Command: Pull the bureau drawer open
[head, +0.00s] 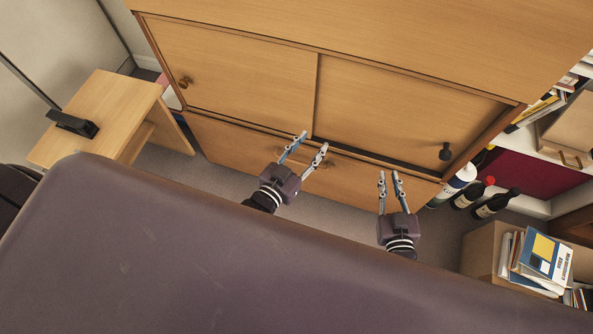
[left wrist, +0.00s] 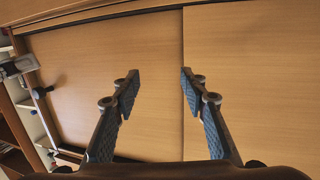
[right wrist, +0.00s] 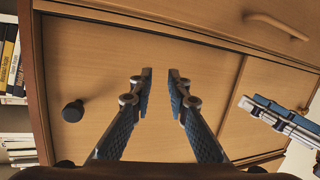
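The wooden bureau drawer (head: 230,139) is the low front below two sliding doors and looks shut. Its bar handle (head: 280,153) is partly covered by my left gripper in the head view; the handle also shows at the top right of the right wrist view (right wrist: 278,27). My left gripper (head: 314,140) is open and empty in front of the bureau, its fingers overlapping the handle area in the picture; I cannot tell whether they touch it. My right gripper (head: 388,173) is partly open and empty, right of the handle, before the drawer's right part.
The sliding doors (head: 240,75) have round knobs, one dark knob (head: 445,152) at right. A small wooden side table (head: 120,98) stands left. Bottles (head: 497,204) and a box of books (head: 480,247) stand right. A strip of carpet (head: 210,172) lies before the bureau.

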